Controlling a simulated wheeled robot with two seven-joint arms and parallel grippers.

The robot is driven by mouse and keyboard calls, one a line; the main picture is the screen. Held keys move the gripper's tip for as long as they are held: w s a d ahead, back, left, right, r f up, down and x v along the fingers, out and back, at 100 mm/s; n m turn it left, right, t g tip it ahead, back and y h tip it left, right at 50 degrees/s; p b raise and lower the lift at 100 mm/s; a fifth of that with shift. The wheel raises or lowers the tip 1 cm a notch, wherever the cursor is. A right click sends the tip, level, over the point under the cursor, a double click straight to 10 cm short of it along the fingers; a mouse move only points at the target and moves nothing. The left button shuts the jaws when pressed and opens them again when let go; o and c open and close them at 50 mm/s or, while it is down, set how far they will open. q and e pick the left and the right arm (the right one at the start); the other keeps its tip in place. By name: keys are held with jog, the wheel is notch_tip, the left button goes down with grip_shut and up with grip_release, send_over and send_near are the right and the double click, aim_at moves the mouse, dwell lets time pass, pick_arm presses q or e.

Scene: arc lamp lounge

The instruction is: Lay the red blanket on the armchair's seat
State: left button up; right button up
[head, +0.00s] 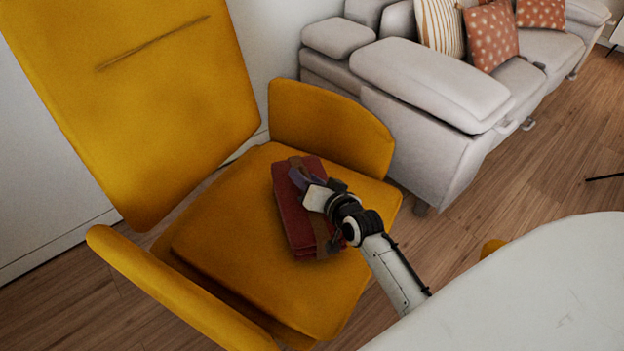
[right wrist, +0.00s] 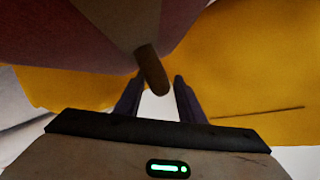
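The folded red blanket (head: 296,222), with a brown strap around it, lies on the yellow armchair's seat (head: 232,238), right of its middle. My right gripper (head: 301,176) is over the blanket's far part, its dark purple fingers close against it. In the right wrist view the blanket (right wrist: 75,40) fills the top left. There, my right gripper (right wrist: 160,85) has its fingers apart, with a brown tab (right wrist: 152,70) of the blanket between their tips. A gap shows beside the tab, so the fingers look open around it. My left gripper is out of view.
The armchair's backrest (head: 140,90) rises at the left, with an armrest (head: 332,122) behind the blanket and another (head: 175,292) at the front left. A grey sofa (head: 430,85) stands at the back right. A white tabletop (head: 530,290) fills the bottom right, under my right arm.

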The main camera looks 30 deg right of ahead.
jog(key=p+v, duration=0.3)
jog(key=v, duration=0.8)
jog(key=shift+s+r, duration=0.15)
jog(key=shift+s, duration=0.05)
jog(key=s+a+f+n+g+y, duration=0.2)
jog(key=s+a+f+n, duration=0.2)
jog(key=s+a, duration=0.4)
jog(key=s+a+f+n+g+y, duration=0.2)
jog(key=s+a+f+n, duration=0.3)
jog(key=s+a, duration=0.3)
jog(key=shift+s+f+n+g, duration=0.15)
jog(key=shift+s+n+g, duration=0.2)
jog(key=shift+n+g, duration=0.3)
jog(key=shift+d, duration=0.1)
jog(key=shift+c, duration=0.6)
